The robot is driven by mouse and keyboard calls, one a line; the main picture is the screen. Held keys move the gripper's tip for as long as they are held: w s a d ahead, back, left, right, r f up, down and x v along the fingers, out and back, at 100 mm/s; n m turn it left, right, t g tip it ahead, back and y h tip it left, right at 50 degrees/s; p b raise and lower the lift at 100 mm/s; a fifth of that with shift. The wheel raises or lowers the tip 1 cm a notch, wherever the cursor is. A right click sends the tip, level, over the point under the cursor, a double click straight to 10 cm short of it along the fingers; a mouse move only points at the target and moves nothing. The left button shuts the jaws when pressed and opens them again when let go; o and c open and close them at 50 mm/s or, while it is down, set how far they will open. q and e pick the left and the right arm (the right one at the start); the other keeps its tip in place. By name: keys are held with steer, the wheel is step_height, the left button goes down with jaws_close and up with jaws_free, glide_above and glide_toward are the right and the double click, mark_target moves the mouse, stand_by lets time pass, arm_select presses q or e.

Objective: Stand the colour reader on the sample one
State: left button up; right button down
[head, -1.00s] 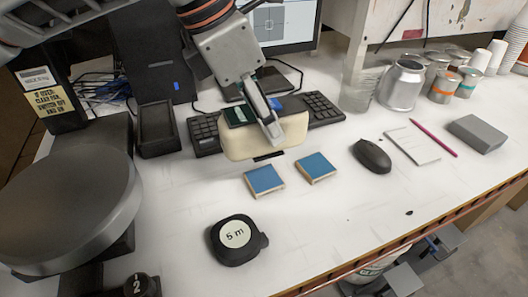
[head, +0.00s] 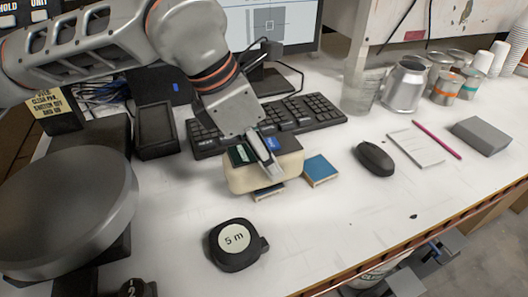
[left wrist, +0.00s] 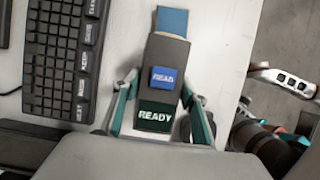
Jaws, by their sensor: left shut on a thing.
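The colour reader (head: 240,182) has a cream body, a dark top, a blue READ button and a green screen. My left gripper (head: 268,165) is shut on it, with one finger on each side. In the left wrist view the reader (left wrist: 162,92) shows between my left fingers (left wrist: 160,108), its screen saying READY. No sample number is legible. Parts probably of my right arm show at lower right (head: 435,250); its jaws are unclear.
A black tape measure (head: 235,244) lies in front, and a round grey plate (head: 65,205) stands at left. The keyboard (head: 290,115) is behind the reader. A mouse (head: 374,159), notepad (head: 414,142) and grey block (head: 481,136) lie to the right. The front middle is clear.

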arm_select(q)
steer(key=shift+f, duration=0.1)
steer(key=o, duration=1.7)
steer(key=shift+a+r, duration=0.1)
steer(key=shift+r, duration=0.4)
steer(key=p+v, duration=0.1)
steer(key=v, duration=1)
steer(key=shift+r, duration=0.1)
steer(key=shift+s, duration=0.1)
